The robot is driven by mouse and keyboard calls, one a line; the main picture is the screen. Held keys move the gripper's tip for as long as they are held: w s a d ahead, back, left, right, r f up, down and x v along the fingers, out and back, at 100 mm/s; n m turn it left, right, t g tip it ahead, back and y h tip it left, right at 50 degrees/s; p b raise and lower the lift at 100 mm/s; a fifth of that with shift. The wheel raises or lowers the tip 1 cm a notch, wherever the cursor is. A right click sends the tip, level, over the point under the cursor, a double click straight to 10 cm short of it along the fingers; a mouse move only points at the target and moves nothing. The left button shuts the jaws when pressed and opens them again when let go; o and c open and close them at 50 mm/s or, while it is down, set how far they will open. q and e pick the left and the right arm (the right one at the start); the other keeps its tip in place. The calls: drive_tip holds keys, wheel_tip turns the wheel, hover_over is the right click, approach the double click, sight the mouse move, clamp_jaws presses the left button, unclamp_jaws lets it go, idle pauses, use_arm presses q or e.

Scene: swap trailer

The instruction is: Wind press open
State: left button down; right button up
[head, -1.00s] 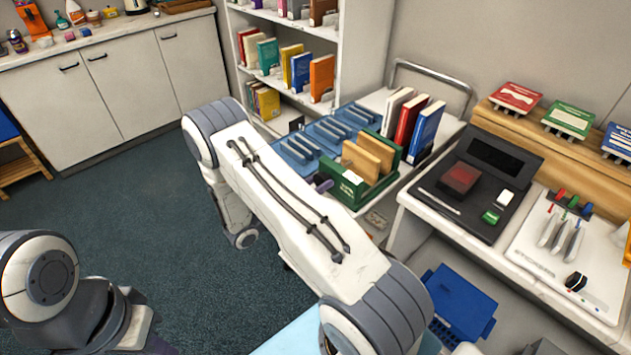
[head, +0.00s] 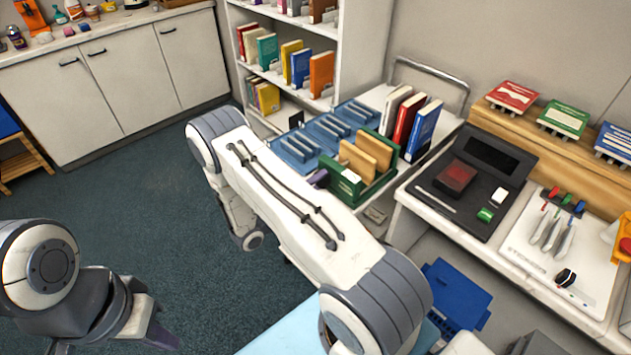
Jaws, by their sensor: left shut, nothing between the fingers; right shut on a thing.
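The green press (head: 375,187) stands on the white trolley top, with two tan boards (head: 366,158) upright in it. A white label shows on its near end. My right arm crosses the middle of the view and hides most of the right gripper. Only a purple finger part (head: 318,179) shows, at the press's near left end. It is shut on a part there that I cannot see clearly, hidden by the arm. My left gripper (head: 163,338) is at the lower left, shut and empty, over the floor and far from the press.
Blue slotted racks (head: 327,130) lie behind and left of the press. Several upright books (head: 408,122) stand to its right. A white desk with a black device (head: 470,185) is further right. A blue crate (head: 457,296) sits below. Open floor lies left.

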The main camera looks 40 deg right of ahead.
drive_tip(key=shift+d+r+n, duration=0.1)
drive_tip(key=shift+r+n, duration=0.05)
drive_tip(key=shift+n, duration=1.05)
drive_tip(key=o, duration=1.4)
drive_tip(key=shift+c, duration=0.2)
drive_tip(key=a+b, duration=0.2)
drive_tip(key=a, duration=0.8)
drive_tip(key=shift+s+a+f, duration=0.25)
drive_tip(key=shift+s+f, duration=0.2)
